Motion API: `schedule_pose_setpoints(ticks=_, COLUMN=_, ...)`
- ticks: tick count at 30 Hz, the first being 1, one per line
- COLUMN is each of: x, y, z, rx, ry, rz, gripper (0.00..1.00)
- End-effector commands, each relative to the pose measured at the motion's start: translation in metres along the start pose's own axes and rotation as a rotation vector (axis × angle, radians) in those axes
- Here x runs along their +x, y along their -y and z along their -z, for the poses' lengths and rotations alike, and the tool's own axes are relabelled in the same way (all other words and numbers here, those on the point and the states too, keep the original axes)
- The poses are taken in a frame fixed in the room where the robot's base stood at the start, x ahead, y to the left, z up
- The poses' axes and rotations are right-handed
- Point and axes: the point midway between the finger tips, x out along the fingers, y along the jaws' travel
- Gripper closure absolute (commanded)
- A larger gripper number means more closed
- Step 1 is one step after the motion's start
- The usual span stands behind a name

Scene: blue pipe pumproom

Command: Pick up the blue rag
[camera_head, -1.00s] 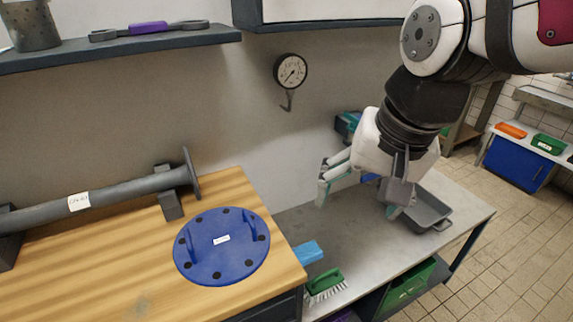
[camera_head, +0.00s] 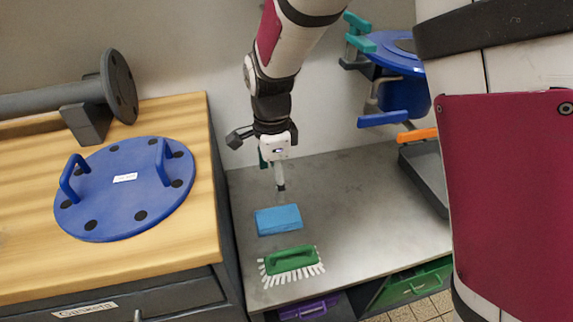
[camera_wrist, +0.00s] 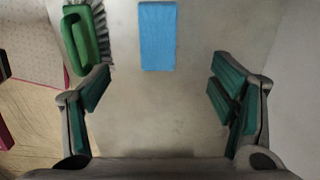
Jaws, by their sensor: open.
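The blue rag (camera_head: 278,220) is a flat light-blue rectangle lying on the grey metal table (camera_head: 350,225). It also shows in the wrist view (camera_wrist: 158,36), at the top middle, beyond the fingertips and between their two sides. My gripper (camera_head: 279,183) is above the table just behind the rag in the head view. In the wrist view my gripper (camera_wrist: 158,88) is open, with teal-padded fingers wide apart and nothing between them. The rag is apart from both fingers.
A green brush (camera_head: 292,260) with white bristles lies in front of the rag; it also shows in the wrist view (camera_wrist: 84,38). A wooden bench (camera_head: 202,215) bearing a blue flange disc (camera_head: 125,205) stands left. A grey tray (camera_head: 424,172) is at right.

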Motion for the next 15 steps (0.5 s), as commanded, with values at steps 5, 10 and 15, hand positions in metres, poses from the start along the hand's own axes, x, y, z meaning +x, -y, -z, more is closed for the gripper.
schedule_pose_setpoints(ticks=5, x=0.035, y=-0.001, z=0.001, rx=0.001, ry=0.0, rz=-0.003, gripper=0.22)
schedule_pose_setpoints(ticks=10, x=0.064, y=-0.001, z=0.001, rx=0.0, ry=0.0, rz=-0.003, gripper=0.22)
schedule_pose_setpoints(ticks=15, x=0.078, y=-0.001, z=0.001, rx=-0.001, ry=0.0, rz=-0.002, gripper=0.22)
